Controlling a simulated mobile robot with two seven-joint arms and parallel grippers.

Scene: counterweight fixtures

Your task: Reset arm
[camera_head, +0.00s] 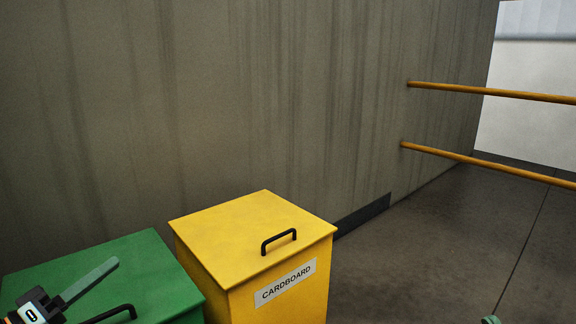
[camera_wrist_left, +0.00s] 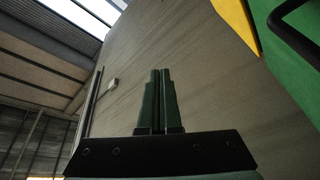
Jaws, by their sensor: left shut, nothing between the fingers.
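My left gripper (camera_head: 112,265) shows at the lower left of the head view, over the lid of the green bin (camera_head: 142,252). Whether it touches the lid cannot be told. In the left wrist view its two green fingers (camera_wrist_left: 160,74) are together, shut with nothing between them. The wrist view looks upward along a wall.
A yellow bin (camera_head: 255,230) labelled "CARDBOARD" with a black handle (camera_head: 279,238) stands right of the green bin. A grey wall (camera_head: 270,100) rises behind both. Two orange rails (camera_head: 490,92) cross at the right. Floor (camera_head: 430,240) is open right of the yellow bin.

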